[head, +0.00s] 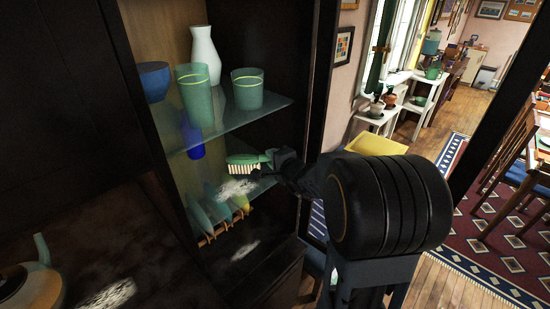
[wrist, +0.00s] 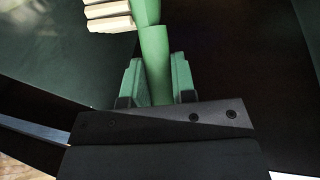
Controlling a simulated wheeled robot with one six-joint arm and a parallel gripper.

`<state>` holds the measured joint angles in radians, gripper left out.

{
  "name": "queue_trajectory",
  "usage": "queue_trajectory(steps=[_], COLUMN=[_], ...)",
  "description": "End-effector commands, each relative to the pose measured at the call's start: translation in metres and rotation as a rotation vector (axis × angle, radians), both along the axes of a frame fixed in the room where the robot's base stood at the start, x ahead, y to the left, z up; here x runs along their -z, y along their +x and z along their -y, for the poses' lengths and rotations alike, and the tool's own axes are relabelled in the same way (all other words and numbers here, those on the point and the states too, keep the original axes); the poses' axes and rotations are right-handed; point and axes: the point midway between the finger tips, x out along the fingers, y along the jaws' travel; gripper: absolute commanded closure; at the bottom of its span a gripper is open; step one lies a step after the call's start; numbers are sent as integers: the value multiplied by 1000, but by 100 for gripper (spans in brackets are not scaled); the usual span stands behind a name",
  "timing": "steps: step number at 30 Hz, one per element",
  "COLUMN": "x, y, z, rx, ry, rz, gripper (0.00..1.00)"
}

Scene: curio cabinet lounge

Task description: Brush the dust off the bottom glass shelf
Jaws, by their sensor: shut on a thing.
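My gripper (head: 281,161) is shut on the green handle of a brush (head: 243,162). In the wrist view, the brush handle (wrist: 155,62) stands between the green finger pads (wrist: 155,85), with pale bristles at the top left. The brush is inside the cabinet, bristles down, over the bottom glass shelf (head: 262,186). A pale dust patch (head: 236,189) shows just below the bristles. I cannot tell whether the bristles touch the glass. A blue glass (head: 192,138) stands to the left of the brush.
The upper glass shelf (head: 270,108) holds a blue bowl (head: 155,82), two green tumblers (head: 248,90) and a white vase (head: 205,56). Several plates (head: 213,216) stand in a rack lower down. More pale dust (head: 245,250) lies below. A teapot (head: 32,280) is at lower left.

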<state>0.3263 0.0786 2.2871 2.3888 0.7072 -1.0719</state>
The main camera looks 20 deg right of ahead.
Motion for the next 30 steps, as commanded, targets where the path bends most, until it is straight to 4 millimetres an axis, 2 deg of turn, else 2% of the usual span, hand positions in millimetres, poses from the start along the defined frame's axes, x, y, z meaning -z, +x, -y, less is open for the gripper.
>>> queue_trajectory(steps=[30], x=[16], y=[0], z=[2], rx=[5], ry=[1], rz=[-1], gripper=[100])
